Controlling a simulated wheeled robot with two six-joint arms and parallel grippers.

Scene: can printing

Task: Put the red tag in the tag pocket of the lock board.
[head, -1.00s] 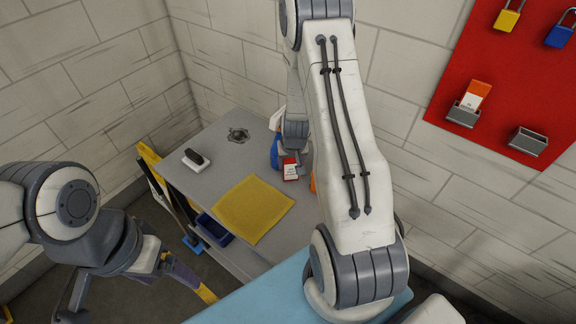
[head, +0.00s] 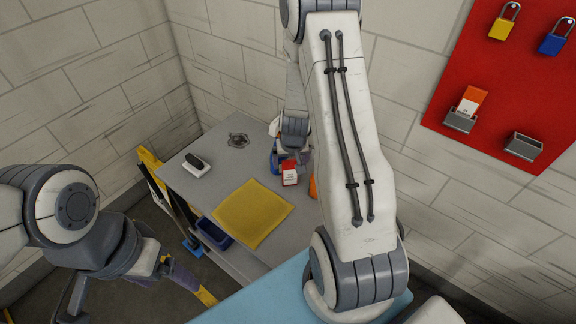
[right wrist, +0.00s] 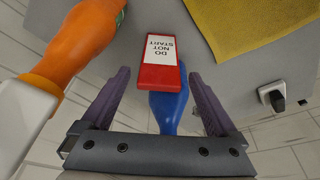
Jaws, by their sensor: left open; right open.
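The red tag (head: 289,172), with a white "DO NOT START" label, is on the grey table by the far wall. In the right wrist view the tag (right wrist: 160,62) lies ahead of and between the open fingers of my right gripper (right wrist: 160,95), which do not grip it. In the head view my right gripper (head: 296,150) is partly hidden behind my forearm. The red lock board (head: 470,75) on the right wall has two grey pockets. The left pocket (head: 458,121) holds an orange tag (head: 471,101); the right pocket (head: 524,145) looks empty. My left gripper (head: 135,293) is open at lower left.
A blue bottle (right wrist: 167,110) is close behind the tag and an orange bottle (right wrist: 85,42) is beside it. A yellow cloth (head: 252,213) and a black-and-white block (head: 197,165) are on the table. Yellow (head: 503,27) and blue (head: 553,43) padlocks hang on the board.

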